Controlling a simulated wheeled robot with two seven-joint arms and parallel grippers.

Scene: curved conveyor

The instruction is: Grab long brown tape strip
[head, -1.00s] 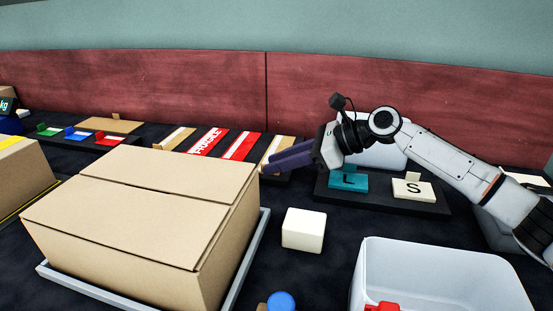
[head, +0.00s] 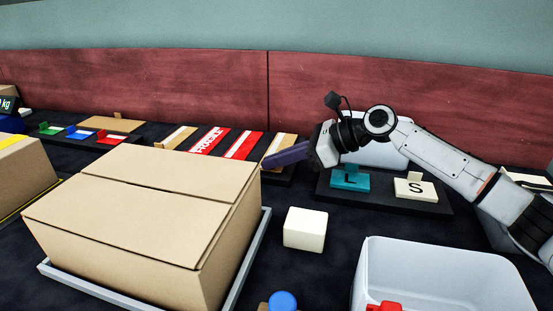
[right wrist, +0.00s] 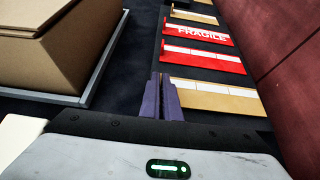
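A long brown tape strip with a white band (right wrist: 215,95) lies on the dark rack in the right wrist view. It is the rightmost strip of its row in the head view (head: 286,143). My right gripper (head: 264,165) is at the near end of this strip, just behind the big carton's right corner. Its purple fingers (right wrist: 160,78) are close together and look shut on the strip's end tab, which they mostly hide. The strip still lies flat. A second brown strip (head: 178,135) lies further left. My left gripper is not in view.
Red FRAGILE (head: 208,139) and red-white (head: 243,146) strips lie beside it. A large closed carton (head: 130,215) sits on a grey tray (head: 248,250). A white block (head: 305,229), L and S tags (head: 350,180) and a white bin (head: 440,262) are nearby.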

